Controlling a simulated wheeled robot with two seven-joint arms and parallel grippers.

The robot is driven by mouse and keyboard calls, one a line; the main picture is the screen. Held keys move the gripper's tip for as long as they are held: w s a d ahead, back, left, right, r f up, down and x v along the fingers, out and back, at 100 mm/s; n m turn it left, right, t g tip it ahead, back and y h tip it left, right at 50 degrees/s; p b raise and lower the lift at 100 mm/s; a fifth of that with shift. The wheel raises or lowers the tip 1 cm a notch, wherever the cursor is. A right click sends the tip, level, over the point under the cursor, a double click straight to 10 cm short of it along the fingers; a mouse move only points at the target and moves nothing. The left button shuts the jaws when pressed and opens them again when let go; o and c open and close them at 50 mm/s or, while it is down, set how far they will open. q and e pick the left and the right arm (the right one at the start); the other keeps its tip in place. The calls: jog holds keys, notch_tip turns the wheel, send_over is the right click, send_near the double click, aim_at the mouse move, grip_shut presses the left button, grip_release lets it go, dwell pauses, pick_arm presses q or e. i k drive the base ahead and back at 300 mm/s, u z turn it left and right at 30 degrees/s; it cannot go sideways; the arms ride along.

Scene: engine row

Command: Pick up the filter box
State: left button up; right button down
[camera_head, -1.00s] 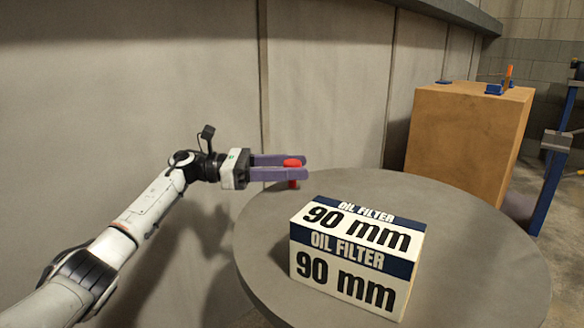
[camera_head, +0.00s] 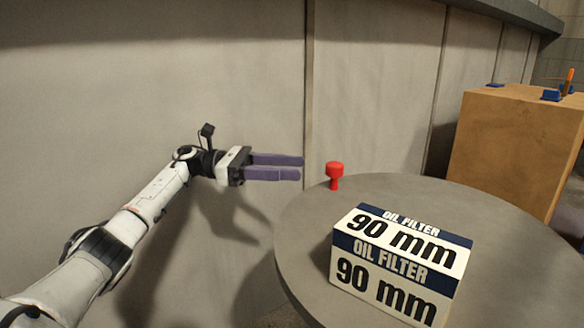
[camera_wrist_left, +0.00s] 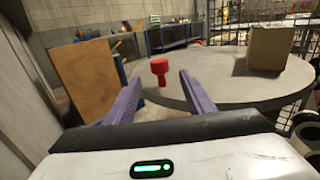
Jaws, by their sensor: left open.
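The filter box (camera_head: 398,262) is white with navy bands and reads "OIL FILTER 90 mm". It sits on the round grey table (camera_head: 310,235) in the head view, its lower edge near the picture's bottom. My left gripper (camera_head: 300,167) is open and empty, left of the table and clear of the box. In the left wrist view its two purple fingers spread apart. There a box with a plain tan face (camera_wrist_left: 270,49) stands on the table, right of the fingers; it seems to be the filter box. My right gripper is not in view.
A red knob-shaped piece (camera_head: 334,174) stands at the table's far left edge, just beyond my left fingertips. A large brown block (camera_head: 510,145) with blue and orange items on top stands behind at right. A grey wall (camera_head: 240,90) runs behind my arm.

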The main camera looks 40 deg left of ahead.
aim_at(411, 271)
jog(key=k, duration=1)
